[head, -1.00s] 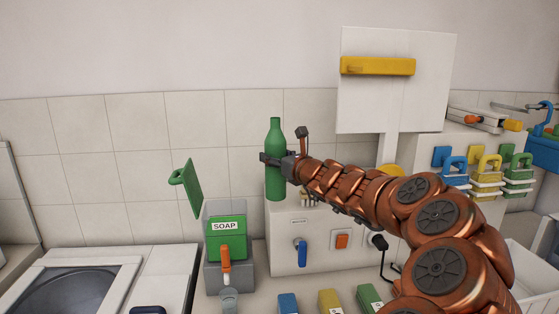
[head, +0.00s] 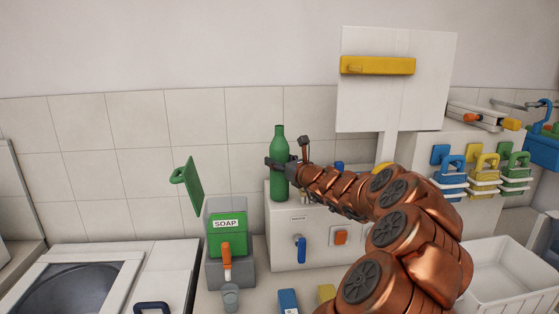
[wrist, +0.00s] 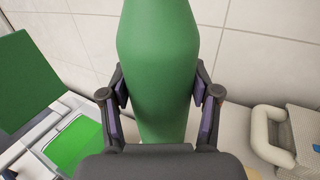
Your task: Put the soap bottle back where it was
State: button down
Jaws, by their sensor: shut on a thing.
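The soap bottle, a plain green bottle (head: 279,178), stands upright in my gripper (head: 275,163) in the head view. Its base is at the left end of the top of a white box (head: 285,235); I cannot tell whether it touches. In the wrist view the green bottle (wrist: 160,50) fills the middle, with the fingers of my gripper (wrist: 160,95) shut on both sides of it. Its neck and base are outside that view. A grey dispenser with a green front labelled SOAP (head: 227,235) is left of the box, its green lid (head: 193,187) raised.
The white box has a blue lever and an orange button (head: 340,237). A white panel with a yellow bar (head: 377,66) rises behind my arm. Coloured padlocks (head: 483,165) hang at the right above a white bin (head: 510,275). A sink (head: 75,285) is at the lower left.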

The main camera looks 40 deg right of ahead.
jog(key=shift+f, duration=0.2)
jog(key=shift+c, duration=1.2)
grip_release()
jog(key=shift+r, duration=0.2)
jog(key=shift+s, duration=0.35)
jog(key=s+a+b, duration=0.2)
jog(key=s, duration=0.9)
jog(key=shift+b, duration=0.3)
jog(key=shift+s, duration=0.1)
